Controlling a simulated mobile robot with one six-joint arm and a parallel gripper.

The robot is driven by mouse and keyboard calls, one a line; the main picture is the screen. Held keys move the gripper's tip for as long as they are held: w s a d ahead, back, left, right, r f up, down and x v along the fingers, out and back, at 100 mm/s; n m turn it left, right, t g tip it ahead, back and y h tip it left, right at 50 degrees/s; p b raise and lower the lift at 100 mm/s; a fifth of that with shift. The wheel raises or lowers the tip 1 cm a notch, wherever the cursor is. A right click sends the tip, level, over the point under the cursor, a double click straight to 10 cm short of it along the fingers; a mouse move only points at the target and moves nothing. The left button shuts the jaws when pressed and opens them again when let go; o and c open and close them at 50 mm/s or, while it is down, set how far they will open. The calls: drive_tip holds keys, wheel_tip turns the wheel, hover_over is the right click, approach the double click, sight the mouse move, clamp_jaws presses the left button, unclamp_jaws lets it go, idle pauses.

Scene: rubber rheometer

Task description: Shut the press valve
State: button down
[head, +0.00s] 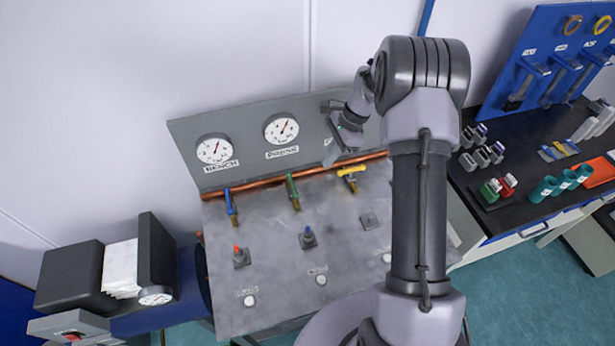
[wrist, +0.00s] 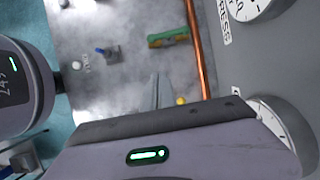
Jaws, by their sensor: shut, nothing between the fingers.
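The press valve is the green-handled valve (head: 292,188) at the middle of the sloped grey panel. Its handle lies across the copper pipe's line, and it also shows in the wrist view (wrist: 168,38). The gauge (head: 281,129) above it is labelled PRESS, partly readable in the wrist view. My gripper (head: 331,158) is shut and empty, above the panel between the green and yellow valves, apart from the green handle. In the wrist view its fingers (wrist: 163,92) point toward the panel, with the green handle beyond them.
A blue-handled valve (head: 230,203) stands left and a yellow-handled valve (head: 351,172) right, its handle roughly along the copper pipe (head: 263,181). Toggle switches, one red-tipped (head: 239,255) and one blue-tipped (head: 308,237), sit lower. My arm hides the panel's right part.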

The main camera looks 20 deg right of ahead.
sight(292, 187)
drive_tip(key=b+x, duration=0.1)
drive_tip(key=x, duration=0.8)
drive_tip(key=shift+w+f+b, duration=0.1)
drive_tip(key=shift+f+b, duration=0.25)
drive_tip(key=shift+f, duration=0.05)
drive_tip(key=a, duration=0.4)
drive_tip(key=shift+f, duration=0.1)
